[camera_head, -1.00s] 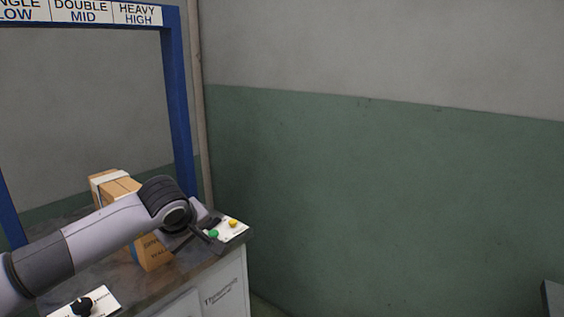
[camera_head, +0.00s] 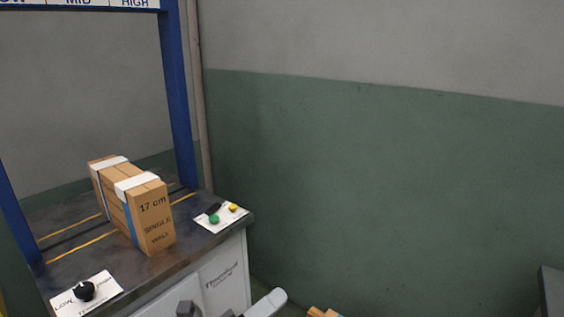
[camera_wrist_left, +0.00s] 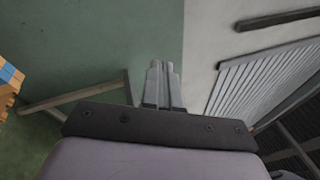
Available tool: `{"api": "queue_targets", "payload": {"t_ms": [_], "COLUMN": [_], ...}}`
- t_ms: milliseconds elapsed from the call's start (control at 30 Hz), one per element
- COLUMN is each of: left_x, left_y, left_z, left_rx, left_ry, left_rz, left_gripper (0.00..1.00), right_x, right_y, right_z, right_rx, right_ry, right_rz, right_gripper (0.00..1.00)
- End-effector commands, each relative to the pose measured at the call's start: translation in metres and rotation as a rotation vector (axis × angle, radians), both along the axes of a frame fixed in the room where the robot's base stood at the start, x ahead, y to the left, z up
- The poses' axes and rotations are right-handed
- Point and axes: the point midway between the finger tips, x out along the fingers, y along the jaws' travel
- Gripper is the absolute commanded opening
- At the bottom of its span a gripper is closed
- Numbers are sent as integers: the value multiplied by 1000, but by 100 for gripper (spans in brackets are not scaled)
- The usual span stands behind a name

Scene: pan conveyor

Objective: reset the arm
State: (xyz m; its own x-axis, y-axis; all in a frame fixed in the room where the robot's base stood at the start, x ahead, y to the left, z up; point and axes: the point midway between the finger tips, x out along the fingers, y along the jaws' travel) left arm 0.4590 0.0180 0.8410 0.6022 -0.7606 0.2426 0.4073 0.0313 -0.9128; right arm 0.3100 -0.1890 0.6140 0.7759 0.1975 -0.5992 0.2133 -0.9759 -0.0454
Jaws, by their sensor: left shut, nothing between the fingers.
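My left gripper (camera_wrist_left: 162,75) shows in the left wrist view with its two fingers together and nothing between them. It points toward the green and grey wall area, clear of any object. In the head view only pale and grey parts of my arm show at the bottom edge, low in front of the cabinet. My right gripper is not in view.
Strapped cartons marked "17 cm single wall" (camera_head: 155,218) stand on the dark conveyor table (camera_head: 190,250) under a blue frame (camera_head: 177,100). A button panel (camera_head: 222,217) and a knob panel (camera_head: 86,295) sit on the table. An orange-brown item (camera_head: 322,312) shows at the bottom edge.

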Motion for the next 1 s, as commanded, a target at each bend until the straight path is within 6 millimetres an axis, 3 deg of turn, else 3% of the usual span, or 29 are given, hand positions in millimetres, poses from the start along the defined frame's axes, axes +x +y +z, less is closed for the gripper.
{"api": "queue_targets", "payload": {"t_ms": [167,267,500,700,800,1000], "left_x": [-5,-18,-82,-153,-151,-153], "left_y": [57,89,148,173,174,178], "left_z": [-49,-86,-176,-229,-201,-167], "left_rx": [-400,-619,-1084,-1402,-1403,-1393], "left_ry": [494,758,1292,1618,1610,1596], "left_rz": [197,312,590,801,798,806], "left_gripper": [0,0,0,0,0,0], "right_x": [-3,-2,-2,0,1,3], "right_y": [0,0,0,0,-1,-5], "right_z": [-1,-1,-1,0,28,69], "right_rx": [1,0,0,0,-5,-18], "right_ry": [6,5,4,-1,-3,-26], "right_rz": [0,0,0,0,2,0], "right_gripper": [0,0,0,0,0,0]}}
